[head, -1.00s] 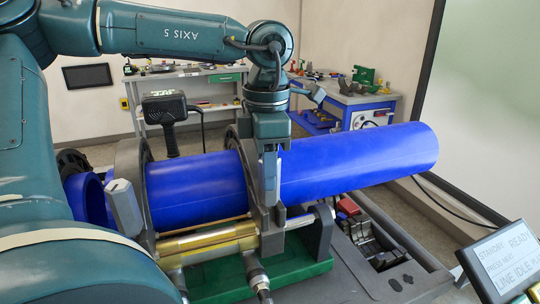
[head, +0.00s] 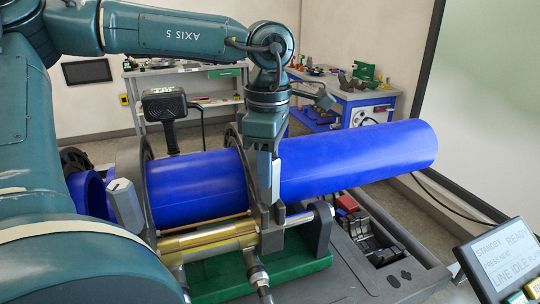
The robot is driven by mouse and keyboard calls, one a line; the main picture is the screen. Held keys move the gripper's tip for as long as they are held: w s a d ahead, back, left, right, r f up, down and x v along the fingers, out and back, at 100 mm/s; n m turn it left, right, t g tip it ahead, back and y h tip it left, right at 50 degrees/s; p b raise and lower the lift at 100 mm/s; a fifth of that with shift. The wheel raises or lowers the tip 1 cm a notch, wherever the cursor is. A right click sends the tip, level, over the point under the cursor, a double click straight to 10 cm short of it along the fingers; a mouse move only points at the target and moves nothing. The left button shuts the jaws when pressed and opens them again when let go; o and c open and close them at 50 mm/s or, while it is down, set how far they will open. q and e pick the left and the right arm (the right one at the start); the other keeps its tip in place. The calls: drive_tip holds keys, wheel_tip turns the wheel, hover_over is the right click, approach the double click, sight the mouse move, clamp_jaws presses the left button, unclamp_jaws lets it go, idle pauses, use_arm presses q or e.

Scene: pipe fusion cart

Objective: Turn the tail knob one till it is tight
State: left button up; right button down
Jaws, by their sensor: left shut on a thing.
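My left gripper (head: 269,190) reaches down from above at the clamp ring between the two blue pipes. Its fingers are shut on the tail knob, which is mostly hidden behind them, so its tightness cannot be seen. The short blue pipe (head: 197,187) lies in the clamps to the left of the gripper. The long blue pipe (head: 360,160) extends right and slightly upward from it. A grey faceted knob (head: 126,205) stands at the left clamp, apart from the gripper. My right gripper is not in view.
A brass-coloured cylinder (head: 208,241) runs along the front of the green-based machine (head: 305,262). A display panel (head: 503,262) stands at the lower right. A dark handled tool (head: 165,110) stands behind the short pipe. Workbenches are at the back.

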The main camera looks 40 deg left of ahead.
use_arm(q)
drive_tip(key=shift+d+m, duration=0.2)
drive_tip(key=shift+m, duration=0.8)
drive_tip(key=shift+r+m+p, duration=0.1)
drive_tip(key=shift+m+p, duration=0.2)
drive_tip(key=shift+m, duration=0.5)
drive_tip(key=shift+w+m, duration=0.1)
drive_tip(key=shift+m, duration=0.6)
drive_tip(key=shift+m+p, duration=0.3)
drive_tip(key=shift+m, duration=1.2)
